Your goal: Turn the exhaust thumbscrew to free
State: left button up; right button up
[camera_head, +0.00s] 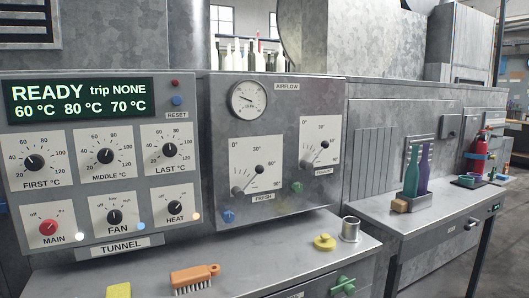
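The grey airflow panel (290,108) stands in the middle of the view. The small green thumbscrew (297,187) sits on it, just below and left of the exhaust dial plate (331,127). Its turned position is too small to read. The exhaust lever (314,154) points up and right across the plate's scale. A blue thumbscrew (228,217) sits below the fresh dial plate (247,153), whose lever (247,180) also points up and right. Neither of my grippers is in view.
The tunnel control panel (100,160) reads READY at the left. On the bench below are an orange brush (195,278), a yellow knob-like piece (324,242), a metal cup (350,229) and a yellow block (118,290). A second table (440,210) with bottles stands at the right.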

aim_at(296, 187)
jog(key=z, duration=1.25)
jog(key=i, duration=1.25)
jog(key=u, duration=2.6)
